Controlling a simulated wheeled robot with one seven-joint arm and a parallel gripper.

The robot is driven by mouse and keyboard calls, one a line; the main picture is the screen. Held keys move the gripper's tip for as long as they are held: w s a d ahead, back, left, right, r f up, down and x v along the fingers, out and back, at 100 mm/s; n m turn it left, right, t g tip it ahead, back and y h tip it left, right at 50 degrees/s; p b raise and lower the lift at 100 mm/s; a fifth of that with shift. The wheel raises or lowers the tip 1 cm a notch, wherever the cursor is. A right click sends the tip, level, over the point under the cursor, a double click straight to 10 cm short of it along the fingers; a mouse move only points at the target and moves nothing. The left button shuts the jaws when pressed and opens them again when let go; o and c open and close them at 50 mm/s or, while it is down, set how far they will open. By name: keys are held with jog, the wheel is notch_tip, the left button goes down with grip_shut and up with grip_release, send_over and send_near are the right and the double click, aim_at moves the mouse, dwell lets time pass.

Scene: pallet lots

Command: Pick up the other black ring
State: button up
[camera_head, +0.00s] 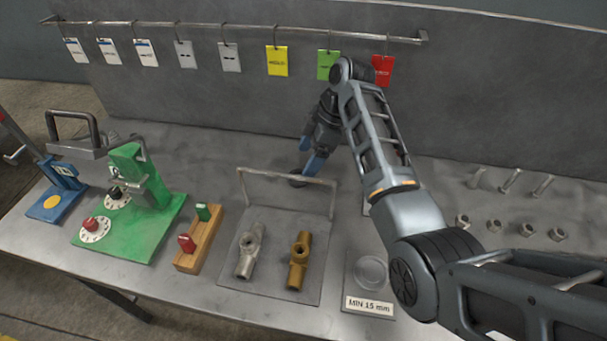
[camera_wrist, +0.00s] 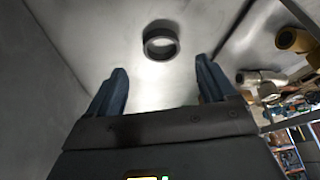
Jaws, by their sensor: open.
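A black ring (camera_wrist: 160,42) lies flat on the grey metal surface in the wrist view, just beyond my fingertips and roughly centred between them. In the head view a dark round edge (camera_head: 297,181), probably the same ring, shows below the blue fingers and behind the wire frame. My gripper (camera_head: 309,160) points down at the back of the bench, close to it. In the wrist view my gripper (camera_wrist: 162,72) has its two blue fingers wide apart with nothing between them. No second black ring can be made out.
A grey plate (camera_head: 225,278) with an upright wire frame (camera_head: 285,176) holds a silver fitting (camera_head: 249,252) and a brass fitting (camera_head: 299,262) in front of my gripper. A round clear dish (camera_head: 370,270) stands right. Bolts and nuts (camera_head: 527,230) lie far right. A tag rail (camera_head: 240,31) runs behind.

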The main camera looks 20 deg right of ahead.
aim_at(299, 172)
jog(key=p+x, duration=0.1)
jog(key=x, duration=0.4)
jog(key=shift+s+a+f, duration=0.1)
jog(key=shift+a+f, duration=0.2)
jog(key=shift+c, duration=0.2)
jog(key=c, duration=1.1)
